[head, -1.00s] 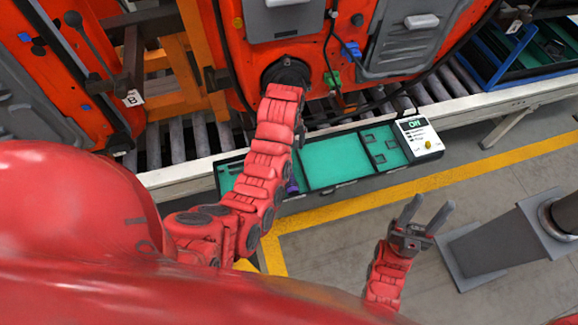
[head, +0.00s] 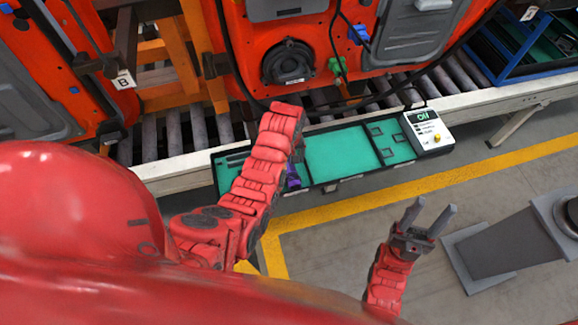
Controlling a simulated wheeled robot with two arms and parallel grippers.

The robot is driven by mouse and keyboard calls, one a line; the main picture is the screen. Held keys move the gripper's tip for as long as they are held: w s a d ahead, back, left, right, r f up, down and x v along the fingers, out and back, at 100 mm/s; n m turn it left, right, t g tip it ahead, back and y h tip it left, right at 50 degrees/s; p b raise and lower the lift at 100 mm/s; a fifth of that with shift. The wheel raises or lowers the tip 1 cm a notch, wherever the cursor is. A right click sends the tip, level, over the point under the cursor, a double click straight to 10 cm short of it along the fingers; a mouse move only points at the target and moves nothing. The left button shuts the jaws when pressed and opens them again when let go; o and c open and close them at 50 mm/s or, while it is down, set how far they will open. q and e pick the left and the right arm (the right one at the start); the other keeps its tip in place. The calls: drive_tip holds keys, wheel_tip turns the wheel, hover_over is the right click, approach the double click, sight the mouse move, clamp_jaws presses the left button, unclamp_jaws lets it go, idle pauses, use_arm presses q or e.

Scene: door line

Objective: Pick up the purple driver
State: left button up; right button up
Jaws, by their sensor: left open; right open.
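The purple driver (head: 292,176) lies in the left part of the green-lined tray (head: 335,155), partly hidden behind my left arm. My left gripper (head: 298,151) points down over the tray just above the driver in the picture. It is open, mostly hidden by its own wrist, and I cannot tell whether it touches the driver. My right gripper (head: 429,212) is open and empty over the floor at the lower right, well away from the tray.
A white control box (head: 428,131) with a green display stands at the tray's right end. Behind is a roller conveyor (head: 173,135) with orange doors (head: 290,25). A blue crate (head: 515,50) is at far right. A grey post (head: 510,240) stands right of my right gripper.

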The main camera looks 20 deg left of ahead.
sight(289, 165)
use_arm(q)
drive_tip(key=shift+s+f+p, duration=0.1)
drive_tip(key=shift+f+p, duration=0.6)
drive_tip(key=shift+f, duration=1.25)
clamp_jaws()
